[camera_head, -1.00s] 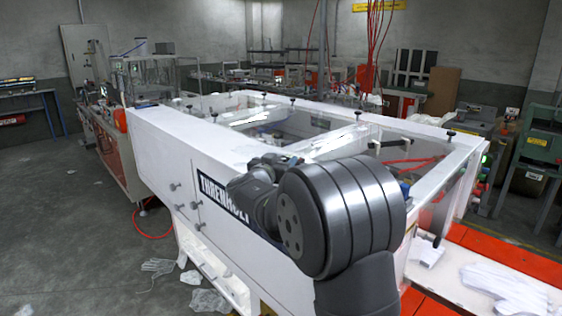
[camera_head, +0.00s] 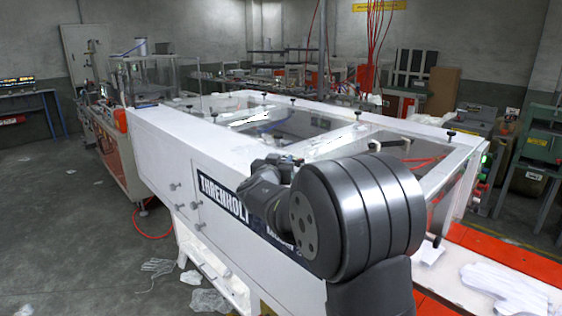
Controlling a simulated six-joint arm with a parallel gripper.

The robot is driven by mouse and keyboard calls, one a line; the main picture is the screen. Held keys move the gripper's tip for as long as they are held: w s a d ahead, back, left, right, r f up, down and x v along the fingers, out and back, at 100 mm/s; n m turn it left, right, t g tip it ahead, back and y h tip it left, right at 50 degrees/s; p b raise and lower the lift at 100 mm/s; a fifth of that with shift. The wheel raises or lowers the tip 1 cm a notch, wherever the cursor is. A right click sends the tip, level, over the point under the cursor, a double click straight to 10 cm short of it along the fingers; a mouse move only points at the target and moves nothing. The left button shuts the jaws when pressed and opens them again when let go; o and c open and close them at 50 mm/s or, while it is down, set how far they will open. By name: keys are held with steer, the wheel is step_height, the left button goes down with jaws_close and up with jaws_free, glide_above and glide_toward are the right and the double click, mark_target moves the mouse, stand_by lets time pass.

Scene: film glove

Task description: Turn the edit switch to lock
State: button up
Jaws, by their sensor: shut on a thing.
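I cannot make out the edit switch in this view. The long white machine (camera_head: 155,140) runs from the left back to the right front, with a dark name label (camera_head: 222,198) on its side. My dark grey arm covers part of that side and part of the label. A thin part of my arm reaches up over the machine's near top edge. No gripper fingers show, and whatever they touch is hidden behind my arm or too small to tell.
Black knobs, such as one at the right corner (camera_head: 450,133), stand on the machine's top frame. White glove shapes (camera_head: 505,288) lie on the white surface at the lower right, beside an orange-red strip (camera_head: 515,258). Clear film gloves (camera_head: 209,301) lie on the grey floor (camera_head: 70,235), mostly open at left.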

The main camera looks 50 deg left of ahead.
steer(key=o, duration=0.9)
steer(key=shift+v, duration=8.75)
steer(key=shift+o, duration=0.3)
steer(key=shift+w, duration=0.1)
